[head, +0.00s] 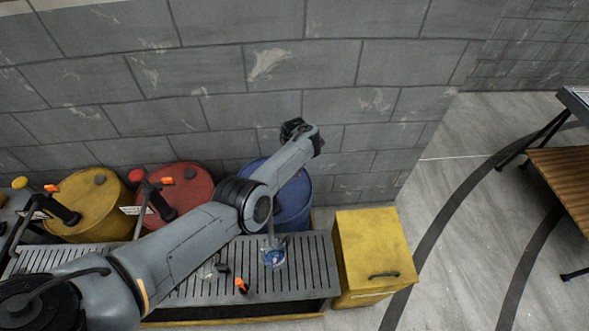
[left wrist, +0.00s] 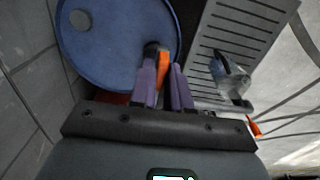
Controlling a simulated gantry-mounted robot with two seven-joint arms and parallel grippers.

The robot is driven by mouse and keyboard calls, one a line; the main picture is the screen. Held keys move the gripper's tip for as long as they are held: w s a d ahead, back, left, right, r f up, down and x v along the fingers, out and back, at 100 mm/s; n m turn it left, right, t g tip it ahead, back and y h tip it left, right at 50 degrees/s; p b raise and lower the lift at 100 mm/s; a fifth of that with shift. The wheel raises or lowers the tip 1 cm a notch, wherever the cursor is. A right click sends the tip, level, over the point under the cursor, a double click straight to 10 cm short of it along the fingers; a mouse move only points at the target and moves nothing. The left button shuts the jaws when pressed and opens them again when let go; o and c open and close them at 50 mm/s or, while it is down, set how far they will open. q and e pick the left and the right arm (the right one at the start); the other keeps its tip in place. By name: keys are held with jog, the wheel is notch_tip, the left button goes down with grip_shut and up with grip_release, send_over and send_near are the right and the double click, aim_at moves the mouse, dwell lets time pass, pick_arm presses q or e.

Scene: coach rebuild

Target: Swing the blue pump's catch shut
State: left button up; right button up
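The blue drum (head: 294,205) stands against the wall, partly hidden behind my left arm; its round lid (left wrist: 105,35) fills the upper left of the left wrist view. The blue pump's orange catch (left wrist: 163,66) shows beside a black pump part (left wrist: 151,49) at the lid's edge. My left gripper (left wrist: 165,72) is over this edge, its two purple fingers apart with the orange catch between them. I cannot tell whether either finger touches it. In the head view the fingers and the blue pump's catch are hidden by my arm. My right gripper is not in view.
A red drum (head: 187,193) and a yellow drum (head: 90,205) with pumps stand at left. A slatted grating (head: 310,272) in front holds a clear vessel (head: 273,257) and an orange-tipped item (head: 242,286).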

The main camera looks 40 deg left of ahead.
pick_arm(q)
jog(key=o, duration=0.3)
jog(key=shift+o, duration=0.2)
notch_tip(320, 180, up, 11)
jog(key=p, duration=0.3)
jog(key=shift+f, duration=0.15)
dwell(0.4)
